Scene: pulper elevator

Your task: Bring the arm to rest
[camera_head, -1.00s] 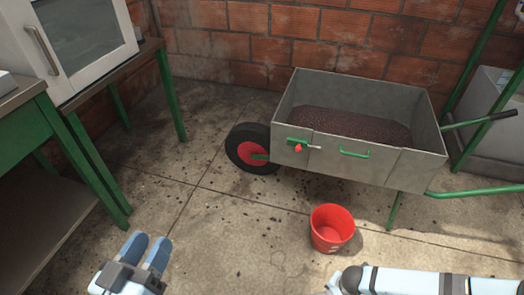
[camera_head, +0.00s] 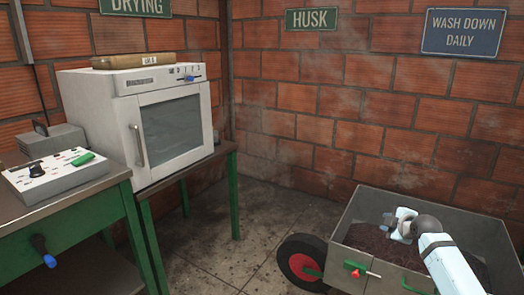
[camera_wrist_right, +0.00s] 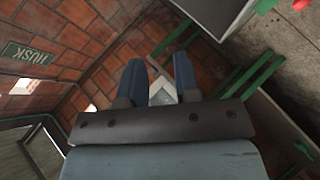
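My right arm (camera_head: 447,262) comes in from the lower right in the head view, bent over the grey cart. Its far end is small there, and I cannot make out its fingertips. Brick wall and floor-level structures lie beyond the fingers. My left gripper is not in the head view.
The grey cart (camera_head: 362,208) with dark contents stands at the lower right. A white drying oven (camera_head: 125,130) stands on a green-legged table at left, beside a control box (camera_head: 52,176). A HUSK sign (camera_head: 311,19) hangs on the brick wall. Floor (camera_head: 225,252) between is clear.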

